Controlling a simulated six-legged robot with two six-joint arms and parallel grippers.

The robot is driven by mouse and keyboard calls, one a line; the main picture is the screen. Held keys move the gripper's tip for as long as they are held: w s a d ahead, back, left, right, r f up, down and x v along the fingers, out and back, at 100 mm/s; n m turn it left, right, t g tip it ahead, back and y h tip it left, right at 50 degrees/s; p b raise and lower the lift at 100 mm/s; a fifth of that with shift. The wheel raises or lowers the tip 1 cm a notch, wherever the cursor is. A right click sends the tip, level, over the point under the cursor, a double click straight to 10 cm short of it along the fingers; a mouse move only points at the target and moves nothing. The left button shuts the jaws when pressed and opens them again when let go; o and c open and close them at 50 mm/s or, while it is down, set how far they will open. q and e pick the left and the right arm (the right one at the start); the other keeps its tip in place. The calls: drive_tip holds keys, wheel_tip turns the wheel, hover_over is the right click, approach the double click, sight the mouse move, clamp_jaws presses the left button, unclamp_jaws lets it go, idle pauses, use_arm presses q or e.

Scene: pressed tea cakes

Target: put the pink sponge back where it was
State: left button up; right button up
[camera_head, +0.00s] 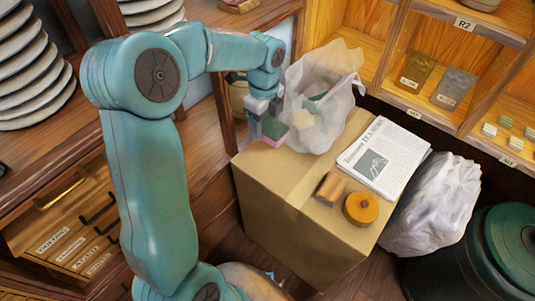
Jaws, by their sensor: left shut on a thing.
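The pink sponge (275,140) has a green upper layer and hangs at the fingers of my left gripper (267,119). The gripper is shut on it, near the far left corner of a cardboard box (268,198). I cannot tell whether the sponge touches the box top. A translucent plastic bag (324,121) stands on the box just right of the sponge, with something green showing inside. My right gripper is not in view.
On the box lie a printed newspaper (397,145), a wooden block (331,188) and a round yellow-orange container (361,208). A white bag (432,208) and a green bin (514,238) stand at right. A wooden shelf (405,96) stands behind. Stacked discs (35,75) are at left.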

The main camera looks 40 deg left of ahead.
sight(265, 158)
use_arm(q)
wheel_tip(265, 158, down, 12)
drive_tip(key=shift+f+b, duration=0.1)
drive_tip(key=shift+b, duration=0.9)
drive_tip(key=shift+s+d+r, duration=0.1)
drive_tip(key=shift+s+r, duration=0.05)
drive_tip(key=shift+r, duration=0.05)
drive_tip(key=shift+f, duration=0.1)
drive_tip(key=o, duration=0.6)
drive_tip(key=shift+f, duration=0.15)
drive_tip(key=o, duration=0.4)
drive_tip(key=shift+r, duration=0.35)
wheel_tip(265, 158, up, 12)
drive_tip(key=shift+f+p, duration=0.1)
drive_tip(key=shift+p, duration=1.15)
